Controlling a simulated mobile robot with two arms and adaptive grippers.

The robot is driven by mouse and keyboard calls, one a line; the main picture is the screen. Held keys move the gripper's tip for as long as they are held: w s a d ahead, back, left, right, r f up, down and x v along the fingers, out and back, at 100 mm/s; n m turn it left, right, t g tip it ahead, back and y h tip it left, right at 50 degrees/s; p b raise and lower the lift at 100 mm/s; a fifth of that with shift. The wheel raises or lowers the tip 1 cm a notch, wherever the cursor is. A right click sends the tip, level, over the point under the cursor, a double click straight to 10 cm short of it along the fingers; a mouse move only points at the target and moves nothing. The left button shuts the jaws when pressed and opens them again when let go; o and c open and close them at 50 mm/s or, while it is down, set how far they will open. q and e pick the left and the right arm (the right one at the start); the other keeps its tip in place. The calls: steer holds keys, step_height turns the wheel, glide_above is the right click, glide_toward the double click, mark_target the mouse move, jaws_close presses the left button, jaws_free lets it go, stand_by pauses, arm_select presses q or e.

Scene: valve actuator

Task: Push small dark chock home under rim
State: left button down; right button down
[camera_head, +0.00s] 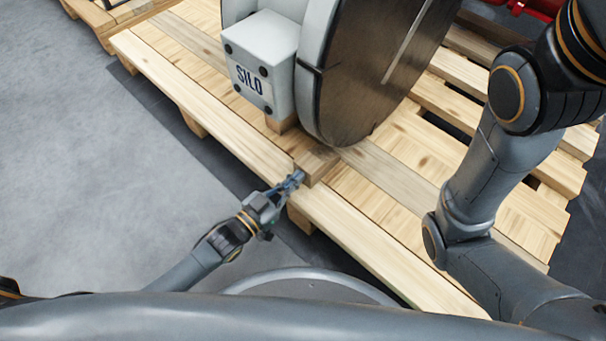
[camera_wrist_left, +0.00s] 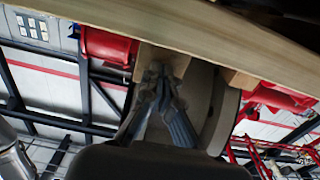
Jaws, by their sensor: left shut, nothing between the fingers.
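The small brown wooden chock (camera_head: 318,163) lies on the pallet at its near edge, slightly darker than the boards. Its far end reaches the lower rim of the big round grey disc (camera_head: 318,85); how far under the rim it sits I cannot tell. My left gripper (camera_head: 294,182) is shut and empty, its fingertips at the chock's near end, apparently touching it. In the left wrist view, which is upside down, the shut fingertips (camera_wrist_left: 160,72) overlap the chock's near face (camera_wrist_left: 170,60). My right arm is in the head view, but its gripper is out of frame.
The wooden pallet (camera_head: 215,115) carries the actuator with its grey box (camera_head: 263,60) marked SILO. A second wooden block (camera_head: 281,123) sits under that box. My right arm stands over the pallet's right side. Grey floor is free at the left.

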mark_target(325, 152)
arm_select(q)
steer(key=shift+x, duration=1.05)
steer(key=shift+b+x, duration=0.75)
steer(key=shift+x, duration=1.6)
